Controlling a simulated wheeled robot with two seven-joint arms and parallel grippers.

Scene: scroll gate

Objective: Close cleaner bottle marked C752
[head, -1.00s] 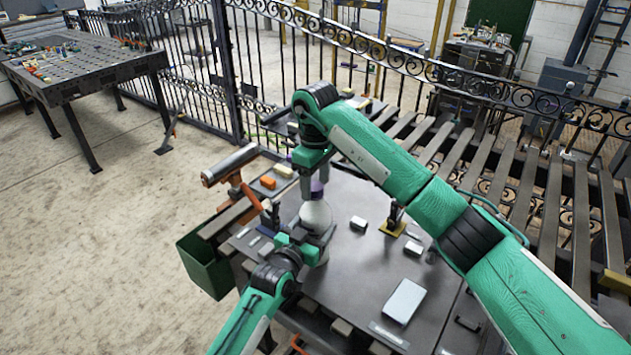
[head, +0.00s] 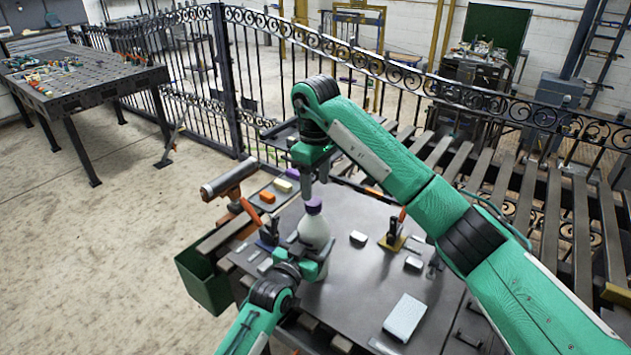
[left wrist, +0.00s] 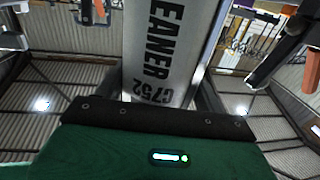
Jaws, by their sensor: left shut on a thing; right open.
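The cleaner bottle (head: 314,232) is white and stands upright on the grey table, with a purple cap (head: 313,206) at its top. How tightly the cap sits on the neck cannot be told. My left gripper (head: 313,264) is shut around the lower part of the bottle. In the left wrist view the label on the bottle (left wrist: 165,50) reads "EANER" and "C752". My right gripper (head: 315,187) is open and points down, its fingertips just above the cap. The cap does not appear to be gripped.
Small white blocks and a white box (head: 404,316) lie on the table (head: 350,285) to the right. A toggle clamp (head: 395,235) stands right of the bottle. Orange and yellow blocks lie behind left. A green bin (head: 203,283) hangs at the left edge.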

